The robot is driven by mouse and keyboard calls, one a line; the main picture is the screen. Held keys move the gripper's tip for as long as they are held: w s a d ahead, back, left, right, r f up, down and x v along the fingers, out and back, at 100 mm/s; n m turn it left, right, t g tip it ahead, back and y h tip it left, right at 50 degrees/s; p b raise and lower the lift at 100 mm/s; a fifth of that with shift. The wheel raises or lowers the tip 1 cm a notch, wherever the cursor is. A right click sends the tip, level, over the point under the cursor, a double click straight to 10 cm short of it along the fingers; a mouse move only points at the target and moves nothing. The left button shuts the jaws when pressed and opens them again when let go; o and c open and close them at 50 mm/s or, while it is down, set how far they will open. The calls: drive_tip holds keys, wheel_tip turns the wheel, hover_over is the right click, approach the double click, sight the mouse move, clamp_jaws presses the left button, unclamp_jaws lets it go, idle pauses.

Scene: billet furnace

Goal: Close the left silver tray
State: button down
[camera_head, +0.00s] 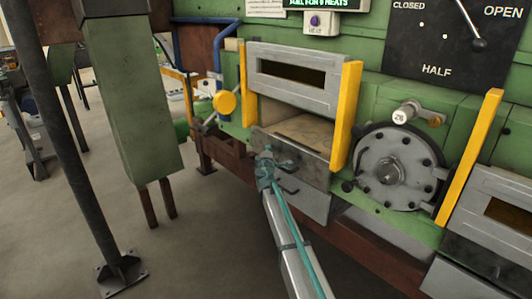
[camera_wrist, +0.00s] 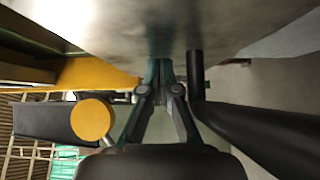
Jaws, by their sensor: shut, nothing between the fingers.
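The left silver tray (camera_head: 314,166) sits below the left furnace opening, between two yellow uprights. Its grey front stands out from the green furnace face, and the tan floor of the opening shows behind it. My gripper (camera_head: 265,158) is at the left part of the tray front, shut and empty. In the wrist view my gripper's fingertips (camera_wrist: 162,66) are together, close to the smooth metal surface (camera_wrist: 130,25). A thick black bar (camera_wrist: 194,75), apparently a handle, is just right of them. I cannot tell whether the fingers touch the metal.
A grey slotted door (camera_head: 300,88) is raised above the opening. A yellow round knob (camera_head: 224,103) is to the left and also shows in the wrist view (camera_wrist: 93,120). A round bolted hatch (camera_head: 390,175) and a second tray front (camera_head: 470,262) lie right. A dark post (camera_head: 60,120) stands left.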

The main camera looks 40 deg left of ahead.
sight(274, 148)
drive_tip(key=w, duration=0.2)
drive_tip(key=w+b, duration=0.1)
drive_tip(key=shift+w+d+f, duration=0.15)
drive_tip(key=shift+w+d, duration=0.1)
drive_tip(key=shift+r, duration=0.25)
